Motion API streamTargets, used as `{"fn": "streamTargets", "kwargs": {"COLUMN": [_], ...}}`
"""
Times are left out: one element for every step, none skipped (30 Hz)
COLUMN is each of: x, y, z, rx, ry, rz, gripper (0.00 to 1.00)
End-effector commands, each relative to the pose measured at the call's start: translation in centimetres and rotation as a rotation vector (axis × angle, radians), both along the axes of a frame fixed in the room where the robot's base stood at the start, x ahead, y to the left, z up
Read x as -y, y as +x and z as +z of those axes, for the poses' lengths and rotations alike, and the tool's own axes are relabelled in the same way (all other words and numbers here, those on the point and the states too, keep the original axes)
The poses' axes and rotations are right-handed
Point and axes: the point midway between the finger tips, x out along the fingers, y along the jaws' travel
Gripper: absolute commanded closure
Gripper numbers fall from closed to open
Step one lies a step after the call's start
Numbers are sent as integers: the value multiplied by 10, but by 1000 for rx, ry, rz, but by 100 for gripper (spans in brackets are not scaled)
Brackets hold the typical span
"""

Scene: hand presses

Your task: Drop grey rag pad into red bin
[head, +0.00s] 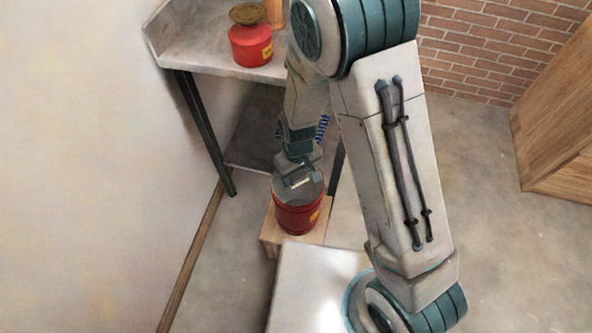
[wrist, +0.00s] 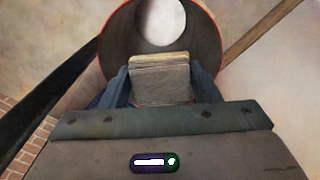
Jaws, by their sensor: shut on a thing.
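The red bin (head: 298,217) is an open round can with a yellow label. It stands upright on a small wooden stool. My gripper (head: 299,182) points down at the bin's mouth. In the wrist view, the gripper (wrist: 160,88) is shut on the grey rag pad (wrist: 160,80), a thick layered block with a yellowish edge. The bin (wrist: 119,42) opens in front of the pad, with its red rim around a grey inside and a bright round bottom. The pad overlaps the near part of the opening. I cannot tell whether it is below the rim.
The wooden stool (head: 272,236) stands beside a metal bench (head: 205,47) with dark legs and a low shelf. A red can with a brass lid (head: 250,45) is on the bench. A wooden cabinet (head: 560,125) is at the right. The floor between is clear.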

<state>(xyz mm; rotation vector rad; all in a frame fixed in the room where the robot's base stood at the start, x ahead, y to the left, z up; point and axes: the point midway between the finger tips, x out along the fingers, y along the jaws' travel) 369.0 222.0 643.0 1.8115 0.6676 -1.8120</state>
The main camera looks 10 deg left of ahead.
Motion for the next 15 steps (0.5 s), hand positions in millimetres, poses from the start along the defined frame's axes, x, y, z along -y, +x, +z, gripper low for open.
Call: {"fn": "streamTargets", "kwargs": {"x": [0, 0, 0, 0, 0, 0, 0, 0, 0, 0, 0, 0, 0, 0, 0], "y": [0, 0, 0, 0, 0, 0, 0, 0, 0, 0, 0, 0, 0, 0, 0], "z": [-12, -15, -20, -22, -25, -28, -30, -31, -32, -33, -33, -33, -33, -33, -33], "rx": [-1, -1, -2, -2, -2, -1, -1, -1, 0, 0, 0, 0, 0, 0, 0], "ry": [-1, -1, -1, -1, -1, -1, -1, -1, 0, 0, 0, 0, 0, 0, 0], "rz": [0, 0, 1, 1, 2, 2, 2, 2, 2, 2, 2, 2, 2, 2, 2], "gripper": [69, 69, 69, 69, 69, 69, 69, 69, 69, 69, 69, 69, 69, 69, 69]}}
